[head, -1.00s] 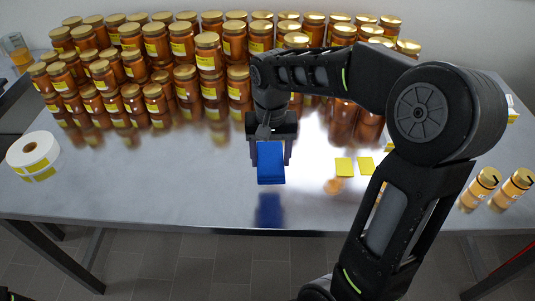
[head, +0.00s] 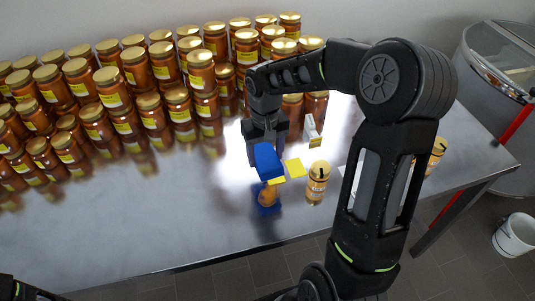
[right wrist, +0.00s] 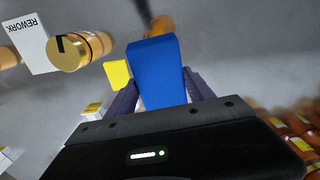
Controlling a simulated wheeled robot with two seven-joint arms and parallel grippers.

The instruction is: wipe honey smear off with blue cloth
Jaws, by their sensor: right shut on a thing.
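The blue cloth (head: 267,160) is a folded block gripped by my right gripper (head: 266,140), which is shut on it. In the right wrist view the cloth (right wrist: 157,72) sits between the fingers. It appears held a little above the steel table, with its blue reflection below. An amber honey smear (head: 267,196) shows on the table just below and in front of the cloth. In the right wrist view a brown-amber patch (right wrist: 162,24), probably the smear, shows past the cloth's far end, partly hidden by it. My left gripper is not in view.
Yellow labels (head: 295,168) lie right of the cloth. A jar with a marked lid (head: 318,182) stands close by; a REWORK card (right wrist: 33,45) is beside it in the right wrist view. Stacked honey jars (head: 112,88) fill the back. The steel table's (head: 140,225) front left is clear.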

